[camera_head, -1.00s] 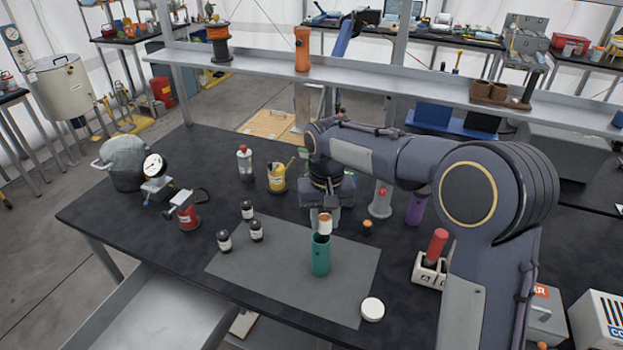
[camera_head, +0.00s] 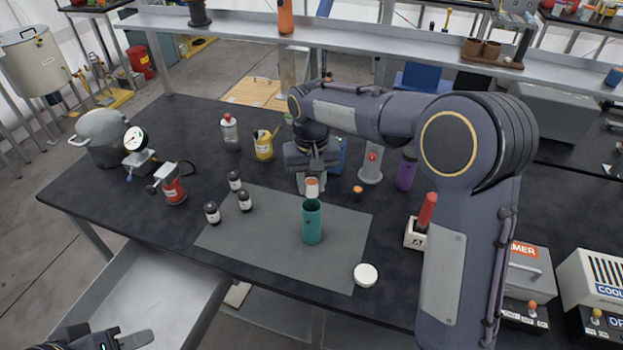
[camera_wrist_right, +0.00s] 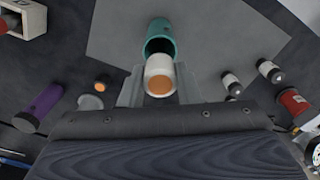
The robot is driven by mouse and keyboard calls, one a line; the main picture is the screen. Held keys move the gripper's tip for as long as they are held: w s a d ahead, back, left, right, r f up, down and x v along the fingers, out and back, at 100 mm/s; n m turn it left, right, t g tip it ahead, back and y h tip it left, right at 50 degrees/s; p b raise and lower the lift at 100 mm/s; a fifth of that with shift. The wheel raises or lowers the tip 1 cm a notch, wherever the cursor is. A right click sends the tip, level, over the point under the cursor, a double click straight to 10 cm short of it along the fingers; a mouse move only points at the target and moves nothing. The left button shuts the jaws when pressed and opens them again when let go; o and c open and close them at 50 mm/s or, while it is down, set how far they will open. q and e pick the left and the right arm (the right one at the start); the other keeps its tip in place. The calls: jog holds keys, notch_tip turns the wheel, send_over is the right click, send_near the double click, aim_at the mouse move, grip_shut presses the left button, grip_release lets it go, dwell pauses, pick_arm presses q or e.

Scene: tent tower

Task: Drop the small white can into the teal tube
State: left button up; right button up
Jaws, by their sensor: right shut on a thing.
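The small white can (camera_head: 312,190) has an orange-brown end. My right gripper (camera_head: 312,184) is shut on it. In the right wrist view the can (camera_wrist_right: 158,66) sits between the two fingers (camera_wrist_right: 160,88), its orange-brown end facing the camera. The teal tube (camera_head: 312,226) stands upright and open-topped on the grey mat. In the head view the can appears just behind and above the tube's rim. In the wrist view the can overlaps the near side of the tube's mouth (camera_wrist_right: 157,28). My left gripper (camera_head: 120,340) is partly in view at the bottom left; its jaw opening is cut off.
A white round lid (camera_head: 365,275) lies at the mat's (camera_head: 270,250) right corner. A purple bottle (camera_head: 407,172), an orange-topped piece (camera_head: 357,192) and a block holding a red cylinder (camera_head: 427,212) are to the right.

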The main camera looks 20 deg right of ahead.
aim_at(312, 198)
notch_tip(312, 198, down, 5)
jog(key=b, duration=0.3)
jog(key=shift+s+f, duration=0.1)
jog(key=shift+f, duration=0.1)
jog(key=o, duration=1)
jog(key=shift+s+f, duration=0.1)
jog(key=shift+f, duration=0.1)
jog(key=shift+r, duration=0.15)
